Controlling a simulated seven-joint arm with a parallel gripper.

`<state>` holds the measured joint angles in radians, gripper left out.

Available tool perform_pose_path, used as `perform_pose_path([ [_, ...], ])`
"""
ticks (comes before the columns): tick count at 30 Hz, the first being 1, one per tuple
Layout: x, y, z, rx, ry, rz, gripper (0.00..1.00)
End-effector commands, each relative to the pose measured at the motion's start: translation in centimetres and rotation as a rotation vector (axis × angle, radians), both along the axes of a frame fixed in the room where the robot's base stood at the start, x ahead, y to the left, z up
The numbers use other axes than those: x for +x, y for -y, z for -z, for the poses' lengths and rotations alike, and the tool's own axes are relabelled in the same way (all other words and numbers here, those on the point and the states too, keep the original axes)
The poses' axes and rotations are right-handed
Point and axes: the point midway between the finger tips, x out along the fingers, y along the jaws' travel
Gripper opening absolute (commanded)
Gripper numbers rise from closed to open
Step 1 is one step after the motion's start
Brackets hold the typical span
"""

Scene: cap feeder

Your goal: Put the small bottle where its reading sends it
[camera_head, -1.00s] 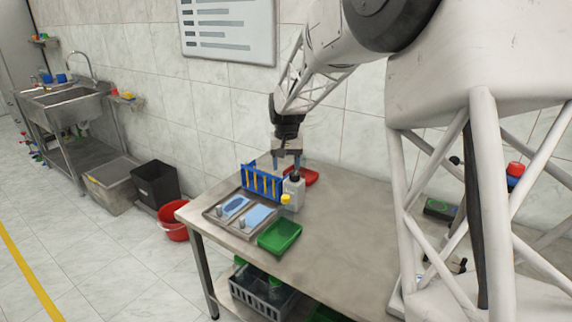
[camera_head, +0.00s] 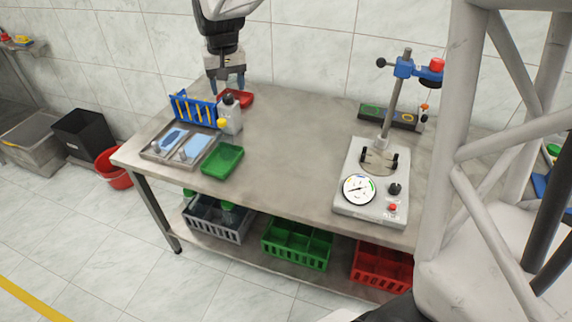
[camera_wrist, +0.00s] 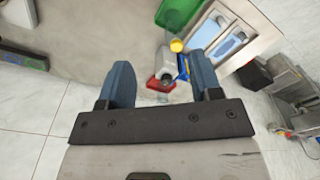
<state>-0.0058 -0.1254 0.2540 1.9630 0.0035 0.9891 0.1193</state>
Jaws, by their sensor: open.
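A small grey-white bottle (camera_head: 231,120) with a dark cap stands upright at the back left of the steel table, beside the blue rack. A yellow round part (camera_head: 222,123) shows at its front left; I cannot tell whether it is joined to the bottle. My gripper (camera_head: 227,84) points down, open and empty, just above and behind the bottle. In the wrist view the bottle (camera_wrist: 168,68) appears between the fingers, apart from them.
A red tray (camera_head: 246,98) lies behind the bottle, a green tray (camera_head: 222,160) in front. A blue rack (camera_head: 193,108) and a metal tray with blue pads (camera_head: 152,152) are left. Grey (camera_head: 216,222), green (camera_head: 297,246) and red (camera_head: 382,268) crates sit below. The table's middle is clear.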

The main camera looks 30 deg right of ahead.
Motion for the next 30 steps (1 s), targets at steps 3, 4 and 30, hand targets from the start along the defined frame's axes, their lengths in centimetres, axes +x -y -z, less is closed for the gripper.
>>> perform_pose_path([
  [3,-3.7,0.1,-1.2,-0.002,0.020,-0.009,0.59],
  [4,-4.5,0.2,-1.4,-0.002,0.024,-0.012,0.59],
  [30,-28.9,0.7,-1.1,-0.022,0.149,-0.080,0.59],
])
